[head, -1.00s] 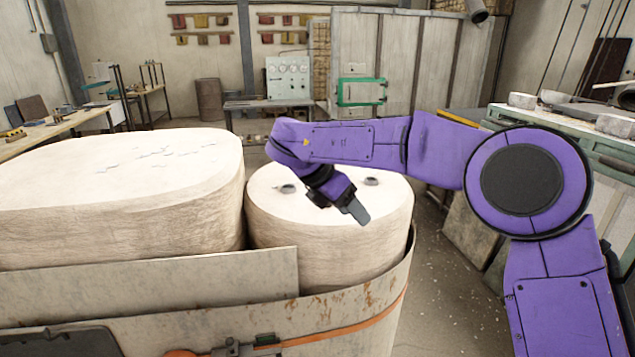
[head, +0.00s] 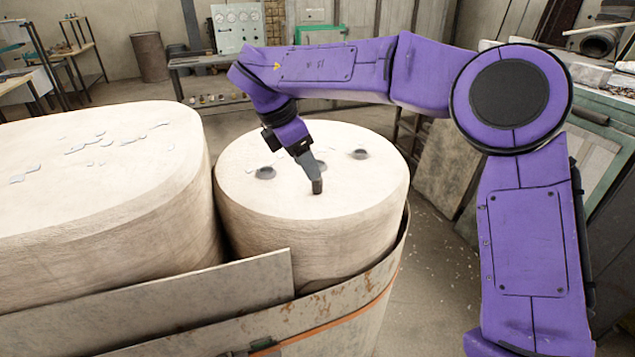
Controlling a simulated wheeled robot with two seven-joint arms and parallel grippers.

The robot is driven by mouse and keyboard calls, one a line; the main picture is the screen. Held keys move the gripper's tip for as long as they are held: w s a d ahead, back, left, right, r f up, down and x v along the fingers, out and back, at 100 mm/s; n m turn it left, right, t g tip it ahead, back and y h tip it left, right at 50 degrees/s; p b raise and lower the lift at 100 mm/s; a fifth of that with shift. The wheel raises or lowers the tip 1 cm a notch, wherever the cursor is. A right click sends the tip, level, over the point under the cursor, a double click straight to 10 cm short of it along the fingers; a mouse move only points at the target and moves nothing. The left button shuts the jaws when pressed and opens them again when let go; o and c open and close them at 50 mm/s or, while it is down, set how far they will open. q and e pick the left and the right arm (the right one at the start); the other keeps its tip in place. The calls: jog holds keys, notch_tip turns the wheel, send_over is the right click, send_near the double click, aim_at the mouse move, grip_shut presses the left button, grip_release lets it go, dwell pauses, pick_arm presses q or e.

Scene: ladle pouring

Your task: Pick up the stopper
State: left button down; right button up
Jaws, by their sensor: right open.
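My right gripper (head: 316,186) points down from the purple arm, its fingertips just above or at the top of the round pale block (head: 240,205). Its jaw is seen nearly edge-on, and no object is clearly seen between the fingers. The block's top has a dark round recess at left (head: 265,172) and another at right (head: 359,154). A third dark spot (head: 319,166) shows beside the fingers, partly hidden by them. I cannot make out a stopper for certain. My left gripper is not in view.
A larger pale block (head: 90,190) with grey flakes on top stands close on the left. A rusty metal band (head: 340,300) and a grey plate (head: 200,305) edge the blocks in front. A cluttered green bench (head: 600,115) is at right. Open floor lies right of the round block.

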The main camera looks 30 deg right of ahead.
aim_at(317, 185)
jog(key=p+x, duration=0.1)
jog(key=x, duration=0.3)
jog(key=shift+d+f, duration=0.1)
jog(key=shift+d, duration=0.2)
jog(key=shift+s+d+f, duration=0.15)
jog(key=shift+f, duration=0.05)
grip_shut()
jog(key=shift+r, duration=0.1)
